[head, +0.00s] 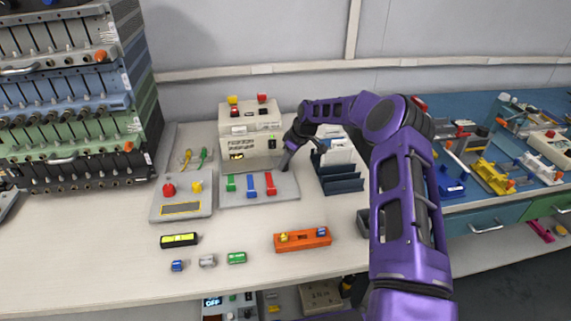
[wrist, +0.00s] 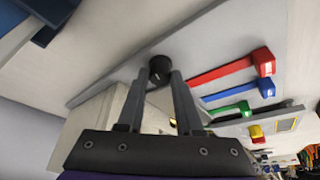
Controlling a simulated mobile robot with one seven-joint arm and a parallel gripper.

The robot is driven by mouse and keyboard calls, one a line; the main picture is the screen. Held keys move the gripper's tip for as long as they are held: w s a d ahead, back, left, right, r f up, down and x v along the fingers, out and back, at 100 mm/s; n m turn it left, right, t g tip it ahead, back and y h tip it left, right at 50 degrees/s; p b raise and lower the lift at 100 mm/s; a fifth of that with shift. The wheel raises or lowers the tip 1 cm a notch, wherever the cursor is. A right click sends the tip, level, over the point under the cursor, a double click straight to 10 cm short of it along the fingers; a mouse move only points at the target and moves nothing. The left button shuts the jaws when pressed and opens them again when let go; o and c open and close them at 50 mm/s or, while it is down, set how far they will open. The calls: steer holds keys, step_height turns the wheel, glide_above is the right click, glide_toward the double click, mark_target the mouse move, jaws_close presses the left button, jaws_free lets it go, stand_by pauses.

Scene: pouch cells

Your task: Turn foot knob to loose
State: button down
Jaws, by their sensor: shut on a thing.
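The foot knob (wrist: 160,66) is a small round black knob at the end of the grey plate (head: 288,191), in the wrist view between my fingertips. My gripper (wrist: 158,80) is shut on it, one finger on each side. In the head view my gripper (head: 285,166) reaches down to the plate's back right corner and hides the knob. Its marking and turn position cannot be read. The plate carries a red lever (head: 270,184), a blue lever (head: 251,186) and a green lever (head: 231,184) to the left of my gripper.
A beige instrument box (head: 250,135) stands behind the plate. Dark blue upright holders (head: 343,184) stand close on the right. A control panel (head: 181,209) lies left. An orange tray (head: 303,243) and small colored blocks lie in front, with free table around them.

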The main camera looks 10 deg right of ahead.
steer(key=n+b, duration=0.1)
steer(key=n, duration=0.1)
steer(key=n+g+y+b, duration=0.1)
steer(key=n, duration=0.1)
steer(key=shift+w+f+n, duration=0.15)
steer(key=shift+n, duration=0.15)
steer(key=shift+n+g+b, duration=0.5)
steer(key=shift+n+g, duration=0.3)
steer(key=shift+n, duration=0.9)
steer(key=shift+n+g, duration=0.3)
steer(key=shift+n, duration=0.3)
steer(key=c, duration=0.8)
jaws_free()
steer(key=shift+c, duration=0.2)
steer(key=shift+r, duration=0.2)
